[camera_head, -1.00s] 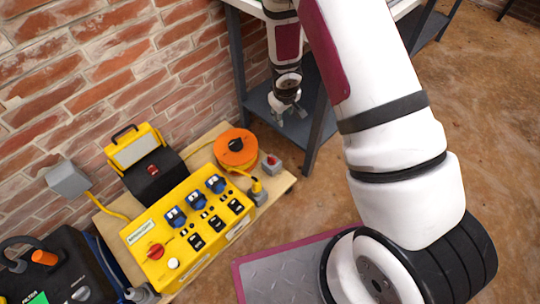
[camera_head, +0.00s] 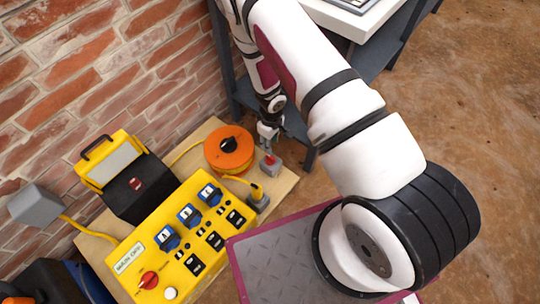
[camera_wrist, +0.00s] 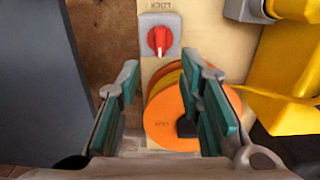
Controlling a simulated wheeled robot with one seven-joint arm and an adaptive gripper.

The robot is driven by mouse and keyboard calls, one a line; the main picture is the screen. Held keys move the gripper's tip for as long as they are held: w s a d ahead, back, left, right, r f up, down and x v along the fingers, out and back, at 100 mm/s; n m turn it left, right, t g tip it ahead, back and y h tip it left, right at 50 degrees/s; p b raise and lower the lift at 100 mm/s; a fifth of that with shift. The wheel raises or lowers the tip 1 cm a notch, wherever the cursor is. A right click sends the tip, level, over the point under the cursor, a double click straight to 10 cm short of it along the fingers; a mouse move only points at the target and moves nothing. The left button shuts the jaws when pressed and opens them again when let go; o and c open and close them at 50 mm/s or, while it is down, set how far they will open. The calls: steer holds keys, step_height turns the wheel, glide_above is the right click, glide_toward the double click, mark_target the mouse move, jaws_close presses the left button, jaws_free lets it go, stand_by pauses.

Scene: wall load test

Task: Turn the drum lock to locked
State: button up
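The drum lock (camera_head: 269,163) is a small grey box with a red knob, on the wooden board to the right of the orange cable drum (camera_head: 220,160). In the wrist view the lock's red knob (camera_wrist: 158,40) stands roughly upright on its grey plate, below a label that reads like LOCK. The orange drum (camera_wrist: 160,118) shows partly between and behind the fingers. My gripper (camera_head: 268,140) is just behind the lock in the head view. In the wrist view my gripper (camera_wrist: 163,85) is open and empty, its teal-padded fingers apart, with the knob beyond the tips. Contact is not visible.
A yellow socket box (camera_head: 180,240) with blue and black outlets and a red knob stands on the wooden board (camera_head: 285,185). A yellow-and-black case (camera_head: 125,175) is behind it. A dark metal bench (camera_head: 235,95) stands close at the back. A metal floor plate (camera_head: 280,260) lies in front.

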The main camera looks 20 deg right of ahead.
mark_target(271, 157)
step_height(271, 157, down, 10)
steer(key=b, duration=0.5)
steer(key=shift+b, duration=0.3)
jaws_close()
